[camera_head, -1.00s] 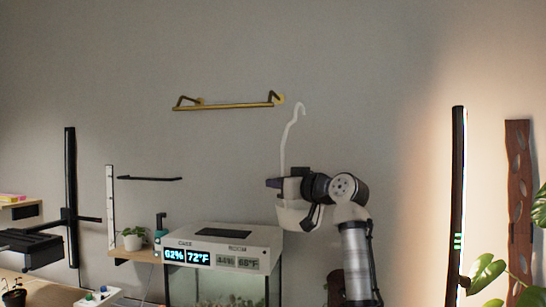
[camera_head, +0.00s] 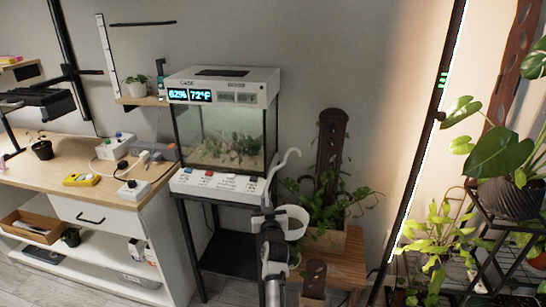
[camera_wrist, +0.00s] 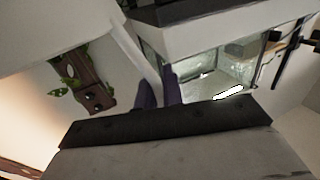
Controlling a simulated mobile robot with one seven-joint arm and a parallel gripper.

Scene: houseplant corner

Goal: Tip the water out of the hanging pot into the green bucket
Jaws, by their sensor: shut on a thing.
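The white hanging pot (camera_head: 296,221) is low in the head view, in front of the plants, with its long curved hook (camera_head: 288,158) rising above and leaning right. My gripper (camera_head: 267,208) is at the pot's left side, shut on it. In the wrist view, my gripper's two dark purple fingers (camera_wrist: 158,92) are close together at a pale strip that looks like part of the pot's hanger (camera_wrist: 137,48). The exact grip and any water inside the pot cannot be made out. No green bucket can be made out in either view.
A glass terrarium (camera_head: 222,137) stands on a dark stand behind my arm, close to the hook. A wooden plant bench (camera_head: 345,258) with leafy plants is at right. A wooden desk (camera_head: 50,165) is at left. A tall lamp (camera_head: 425,130) and plant rack (camera_head: 487,235) stand farther right.

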